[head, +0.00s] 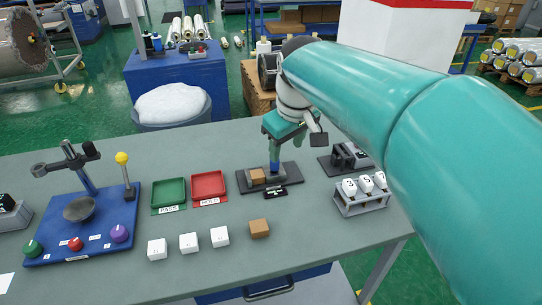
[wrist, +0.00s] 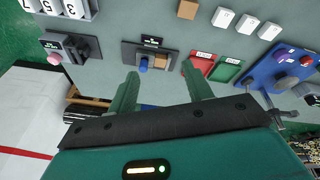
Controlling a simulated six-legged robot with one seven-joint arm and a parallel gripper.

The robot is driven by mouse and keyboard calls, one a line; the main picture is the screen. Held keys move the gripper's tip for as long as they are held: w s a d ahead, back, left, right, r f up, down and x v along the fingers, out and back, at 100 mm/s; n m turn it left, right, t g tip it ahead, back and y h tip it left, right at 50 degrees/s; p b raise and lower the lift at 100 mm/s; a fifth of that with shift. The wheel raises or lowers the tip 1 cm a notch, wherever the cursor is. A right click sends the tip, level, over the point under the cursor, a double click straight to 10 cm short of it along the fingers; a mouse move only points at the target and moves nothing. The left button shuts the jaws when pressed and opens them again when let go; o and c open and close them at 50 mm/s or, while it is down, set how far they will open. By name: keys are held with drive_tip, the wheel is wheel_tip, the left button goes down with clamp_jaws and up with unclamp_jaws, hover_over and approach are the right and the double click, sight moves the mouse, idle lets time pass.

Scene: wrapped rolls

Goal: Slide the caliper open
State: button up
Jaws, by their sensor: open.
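The caliper, a dark base plate (head: 294,174) with a grey jaw fixture, lies near the far edge of the table. A blue upright handle (head: 275,158) stands on it, and a brown block (head: 258,176) sits beside the handle. In the wrist view the blue handle (wrist: 143,65) and the brown block (wrist: 160,60) are side by side, close together. My gripper (head: 284,138) is above the caliper, fingers pointing down. In the wrist view its two teal fingers (wrist: 160,72) are spread apart with nothing between them. Whether a finger touches the handle is hard to tell.
Green (head: 169,194) and red (head: 208,186) trays lie left of the caliper. A second dark fixture (head: 346,158) and a rack of white pieces (head: 362,199) are right. White blocks (head: 189,243) and a loose brown block (head: 259,228) lie in front. A blue board (head: 85,225) is far left.

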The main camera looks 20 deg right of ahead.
drive_tip(key=w+d+f+n+g, duration=0.2)
drive_tip(key=w+n, duration=0.1)
drive_tip(key=w, duration=0.8)
drive_tip(key=n+g, duration=0.1)
drive_tip(key=n, duration=0.2)
hover_over(274, 168)
drive_tip(key=w, duration=0.1)
wheel_tip(274, 168, down, 7)
drive_tip(key=f, duration=1.3)
drive_tip(key=shift+w+d+f, duration=0.25)
drive_tip(key=shift+f, duration=0.05)
drive_tip(key=shift+d, duration=0.1)
clamp_jaws()
